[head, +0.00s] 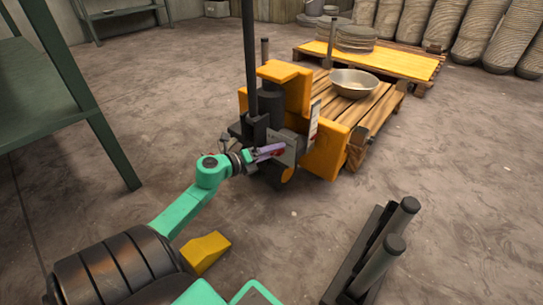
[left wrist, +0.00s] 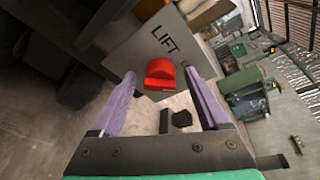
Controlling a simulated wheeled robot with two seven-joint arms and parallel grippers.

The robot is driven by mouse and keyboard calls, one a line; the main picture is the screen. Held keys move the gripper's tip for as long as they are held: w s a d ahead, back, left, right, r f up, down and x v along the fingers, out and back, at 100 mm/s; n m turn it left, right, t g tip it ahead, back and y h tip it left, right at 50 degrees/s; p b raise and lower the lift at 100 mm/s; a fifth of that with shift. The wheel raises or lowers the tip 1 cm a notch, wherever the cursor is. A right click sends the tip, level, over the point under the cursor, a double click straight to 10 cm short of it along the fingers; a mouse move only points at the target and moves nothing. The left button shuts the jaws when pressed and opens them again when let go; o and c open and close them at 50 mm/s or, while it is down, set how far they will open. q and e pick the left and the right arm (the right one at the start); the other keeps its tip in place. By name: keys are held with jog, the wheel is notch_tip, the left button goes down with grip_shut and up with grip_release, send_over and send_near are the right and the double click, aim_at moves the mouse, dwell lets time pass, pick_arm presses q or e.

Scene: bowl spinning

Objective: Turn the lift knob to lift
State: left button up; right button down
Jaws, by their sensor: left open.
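The red lift knob (left wrist: 160,82) sits on a grey plate (left wrist: 136,55) marked LIFT in the left wrist view. In the head view the plate (head: 288,147) is on the side of a yellow machine (head: 328,157). My left gripper (head: 270,151) reaches the plate from the left. In the left wrist view its two purple fingers (left wrist: 159,76) are open, with the tips on either side of the knob. I cannot tell whether either finger touches it. My right gripper is not in view.
A metal bowl (head: 354,83) rests on a wooden pallet (head: 374,112) behind the machine. A dark post (head: 249,60) rises beside the machine. A yellow wedge (head: 205,252) lies on the floor near my left arm. A green shelf (head: 45,90) stands at left. Open floor lies at right.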

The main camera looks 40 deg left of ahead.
pick_arm(q)
grip_shut()
